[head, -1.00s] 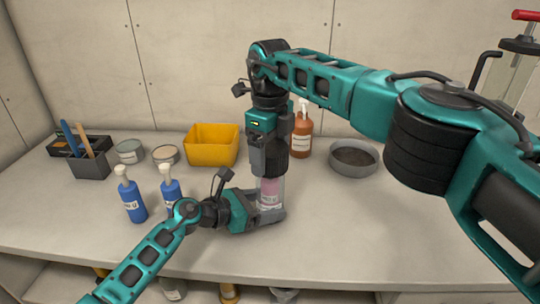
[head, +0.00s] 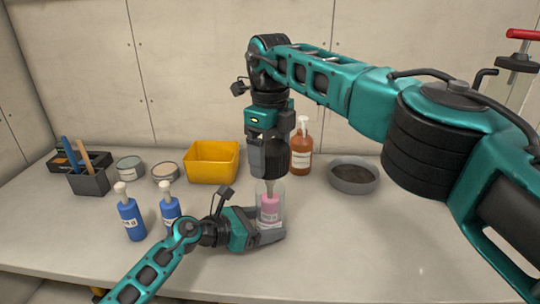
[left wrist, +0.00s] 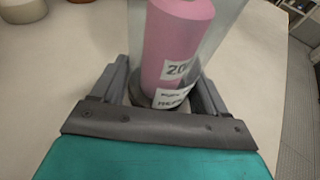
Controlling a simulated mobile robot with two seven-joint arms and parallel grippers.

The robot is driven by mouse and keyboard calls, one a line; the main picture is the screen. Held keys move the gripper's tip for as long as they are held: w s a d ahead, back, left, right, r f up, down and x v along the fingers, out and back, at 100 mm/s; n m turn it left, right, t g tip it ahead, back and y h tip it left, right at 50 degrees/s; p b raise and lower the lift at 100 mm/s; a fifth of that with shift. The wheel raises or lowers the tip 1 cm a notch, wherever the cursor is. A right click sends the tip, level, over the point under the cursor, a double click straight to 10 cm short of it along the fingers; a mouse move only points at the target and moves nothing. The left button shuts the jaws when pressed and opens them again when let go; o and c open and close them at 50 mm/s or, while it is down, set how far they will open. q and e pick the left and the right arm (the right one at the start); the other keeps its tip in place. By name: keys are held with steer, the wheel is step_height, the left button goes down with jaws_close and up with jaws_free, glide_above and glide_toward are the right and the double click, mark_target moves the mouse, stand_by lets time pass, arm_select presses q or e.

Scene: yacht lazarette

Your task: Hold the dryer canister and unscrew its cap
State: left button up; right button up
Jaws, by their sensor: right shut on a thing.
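The dryer canister (head: 270,207) stands upright on the counter, a clear cylinder with pink contents and a white label. In the left wrist view the canister (left wrist: 178,50) is between the two finger pads, low on its body. My left gripper (head: 268,234) is shut on it from the left. My right gripper (head: 270,160) points straight down over the canister and is shut on the dark ribbed cap (head: 276,162). The cap is above the clear body, and a pale neck shows below it. The exact gap is hard to see.
Behind are a yellow bin (head: 212,162), two tins (head: 130,168) and a dark holder (head: 89,182). An amber bottle (head: 301,152) and a grey bowl (head: 353,176) stand behind right. The right front counter is clear.

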arm_select(q)
steer(key=o, duration=0.4)
steer(key=shift+o, duration=0.2)
